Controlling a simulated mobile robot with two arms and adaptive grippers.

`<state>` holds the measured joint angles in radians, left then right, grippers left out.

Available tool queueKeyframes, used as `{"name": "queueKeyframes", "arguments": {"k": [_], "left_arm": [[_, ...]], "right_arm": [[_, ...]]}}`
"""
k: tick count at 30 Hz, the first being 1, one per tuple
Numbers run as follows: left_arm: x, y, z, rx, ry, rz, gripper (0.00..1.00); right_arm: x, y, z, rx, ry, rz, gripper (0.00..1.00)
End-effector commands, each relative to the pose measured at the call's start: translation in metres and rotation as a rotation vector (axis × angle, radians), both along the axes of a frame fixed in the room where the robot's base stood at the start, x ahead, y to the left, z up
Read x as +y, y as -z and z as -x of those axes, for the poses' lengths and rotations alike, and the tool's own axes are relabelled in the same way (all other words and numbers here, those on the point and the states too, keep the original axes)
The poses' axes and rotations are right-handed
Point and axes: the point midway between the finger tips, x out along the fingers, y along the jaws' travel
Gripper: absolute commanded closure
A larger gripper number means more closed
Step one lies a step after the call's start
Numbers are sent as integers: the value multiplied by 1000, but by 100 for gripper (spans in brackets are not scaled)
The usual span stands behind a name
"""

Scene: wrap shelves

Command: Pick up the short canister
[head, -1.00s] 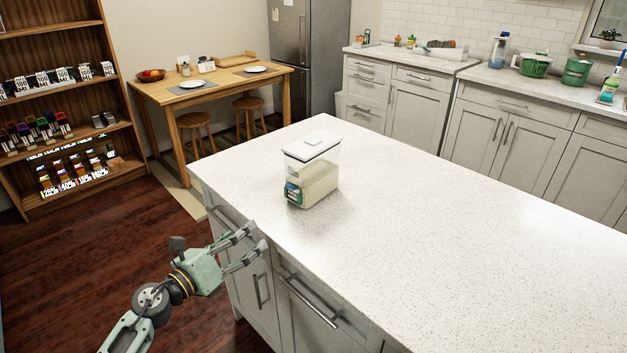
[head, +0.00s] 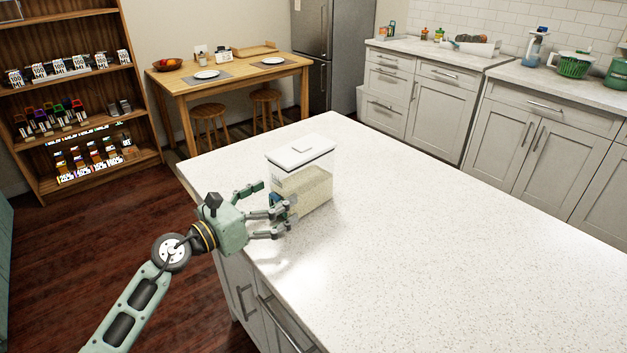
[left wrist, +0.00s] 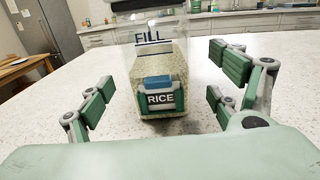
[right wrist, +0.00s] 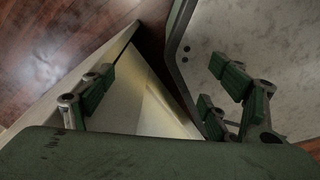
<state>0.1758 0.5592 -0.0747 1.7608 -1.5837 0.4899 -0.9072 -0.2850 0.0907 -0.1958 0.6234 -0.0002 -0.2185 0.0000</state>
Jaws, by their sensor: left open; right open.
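The short canister (head: 305,182) is a clear box with a white lid and pale grain inside, upright on the white island counter (head: 420,230). The left gripper (left wrist: 160,100) shows a gap on both sides of the canister. My right gripper (right wrist: 165,95) is open and empty, low by pale panels; it is not in the head view.
The counter is clear around the canister and to the right. Its left edge lies under my left arm. A wooden table (head: 228,80) with plates and a shelf (head: 75,100) stand behind on the left. Back counters (head: 540,85) hold bottles and pots.

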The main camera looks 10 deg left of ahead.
Motion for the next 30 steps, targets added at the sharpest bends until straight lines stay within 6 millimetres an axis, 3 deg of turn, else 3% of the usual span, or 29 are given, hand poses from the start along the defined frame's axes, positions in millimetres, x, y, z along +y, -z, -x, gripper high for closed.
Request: {"name": "queueKeyframes", "arguments": {"k": [4, 11, 15, 24, 30], "left_arm": [[-10, -2, -15, -2, 0, 1, 16], [-25, 1, -43, 1, 1, 5, 16], [-34, 3, -58, 0, 0, 2, 16], [-37, 4, -62, 1, 1, -1, 16], [-37, 4, -62, 1, 1, 0, 32]], "right_arm": [[2, -5, 3, 5, -1, -2, 19], [18, -10, 27, 36, -1, -20, 19], [19, -12, 27, 36, -3, -21, 19], [11, -13, 11, 15, 0, -12, 19], [7, -13, 11, 14, 1, -8, 19]]}}
